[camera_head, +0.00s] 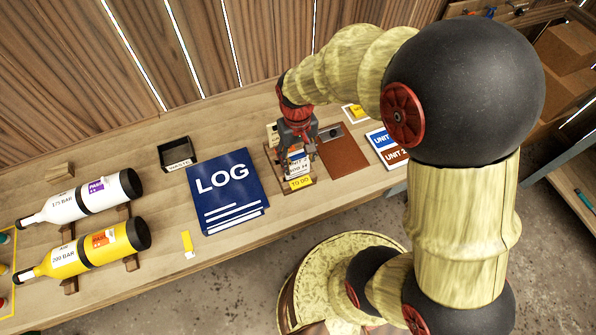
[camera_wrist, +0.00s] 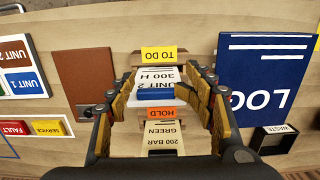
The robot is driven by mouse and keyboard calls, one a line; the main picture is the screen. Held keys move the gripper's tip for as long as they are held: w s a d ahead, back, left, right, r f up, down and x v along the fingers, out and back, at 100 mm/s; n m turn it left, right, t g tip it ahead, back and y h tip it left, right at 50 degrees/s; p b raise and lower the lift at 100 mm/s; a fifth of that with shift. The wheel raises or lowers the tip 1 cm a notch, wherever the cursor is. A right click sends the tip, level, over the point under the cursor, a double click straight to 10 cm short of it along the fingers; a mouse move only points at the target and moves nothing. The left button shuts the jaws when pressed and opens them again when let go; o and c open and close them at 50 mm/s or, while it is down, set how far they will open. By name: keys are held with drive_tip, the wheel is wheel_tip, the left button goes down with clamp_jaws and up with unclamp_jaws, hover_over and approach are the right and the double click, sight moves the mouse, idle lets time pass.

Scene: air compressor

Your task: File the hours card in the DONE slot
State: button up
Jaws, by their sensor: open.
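The hours card (camera_wrist: 155,74), white with "300 H" and a blue band, sits in the wooden rack by the yellow TO DO label (camera_wrist: 160,54). In the head view the card (camera_head: 297,168) shows just below my gripper (camera_head: 299,148). In the wrist view my gripper (camera_wrist: 172,85) is open, with its fingers on either side of the card; I cannot tell whether they touch it. An orange HOLD label (camera_wrist: 160,113) is behind it, with a "GREEN 200 BAR" card (camera_wrist: 160,136). I see no readable DONE label; part of the rack is hidden by my gripper.
A blue LOG book (camera_head: 229,190) lies left of the rack, a brown clipboard (camera_head: 342,151) right of it. A black WASTE tray (camera_head: 177,152) stands at the back. Two bottles (camera_head: 85,247) (camera_head: 80,198) lie at the left.

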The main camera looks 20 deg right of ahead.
sight(297, 174)
drive_tip(key=shift+o, duration=1.2)
drive_tip(key=shift+w+d+f+t, duration=0.1)
drive_tip(key=shift+w+f+t, duration=0.05)
drive_tip(key=shift+w, duration=0.4)
drive_tip(key=shift+w+f+t, duration=0.1)
drive_tip(key=shift+w+t, duration=0.05)
drive_tip(key=shift+w, duration=0.4)
drive_tip(key=o, duration=0.6)
drive_tip(key=shift+f+b, duration=0.55)
drive_tip(key=shift+f, duration=1.25)
drive_tip(key=shift+o, duration=1)
wheel_tip(297, 174, down, 4)
drive_tip(key=shift+s+r+b, duration=0.1)
drive_tip(key=shift+s+b, duration=0.05)
drive_tip(key=shift+b, duration=0.45)
drive_tip(key=c, duration=1.2)
drive_tip(key=shift+c, duration=0.3)
